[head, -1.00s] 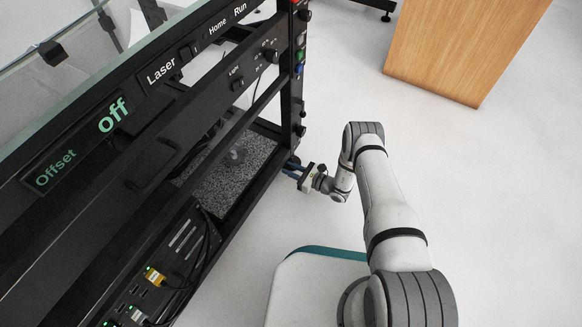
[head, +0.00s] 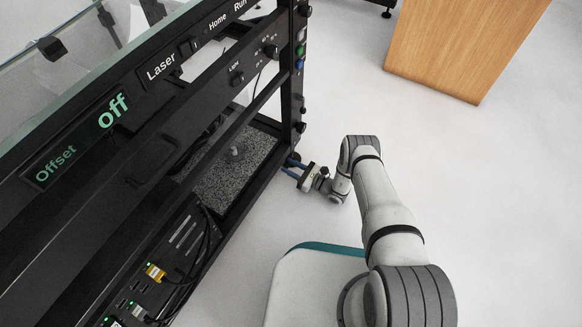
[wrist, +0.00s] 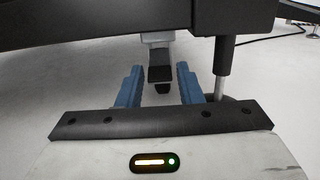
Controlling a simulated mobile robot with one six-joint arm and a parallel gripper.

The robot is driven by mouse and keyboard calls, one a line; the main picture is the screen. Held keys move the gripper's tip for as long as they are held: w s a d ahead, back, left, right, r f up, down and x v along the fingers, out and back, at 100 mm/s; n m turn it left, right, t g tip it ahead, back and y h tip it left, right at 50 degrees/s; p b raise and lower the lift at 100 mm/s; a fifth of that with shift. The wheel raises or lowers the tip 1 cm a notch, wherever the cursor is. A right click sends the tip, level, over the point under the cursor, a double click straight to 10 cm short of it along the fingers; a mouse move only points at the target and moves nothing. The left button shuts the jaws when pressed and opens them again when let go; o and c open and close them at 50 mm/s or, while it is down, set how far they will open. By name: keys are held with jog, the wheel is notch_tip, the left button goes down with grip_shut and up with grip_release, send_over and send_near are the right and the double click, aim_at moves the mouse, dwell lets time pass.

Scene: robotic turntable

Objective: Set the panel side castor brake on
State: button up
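The black frame of the turntable rig (head: 215,130) fills the left of the head view, with its control panel (head: 140,95) along the top. My gripper (head: 291,167) is low by the rig's near right corner post, its blue fingers pointing at the foot of the frame. In the wrist view my gripper (wrist: 160,78) is open, with one blue finger on each side of a black castor brake lever (wrist: 160,71). The lever hangs under a grey bracket below the black frame beam. I see gaps beside the lever. The castor wheel is mostly hidden.
A silver rod (wrist: 222,70) comes down from the beam just right of the right finger, with a dark foot at its base. A wooden block (head: 465,45) stands at the upper right. The pale floor (head: 500,210) on the right is clear.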

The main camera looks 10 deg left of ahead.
jog(key=p+v, duration=0.2)
jog(key=v, duration=0.5)
jog(key=shift+s+d, duration=0.15)
jog(key=shift+d, duration=0.2)
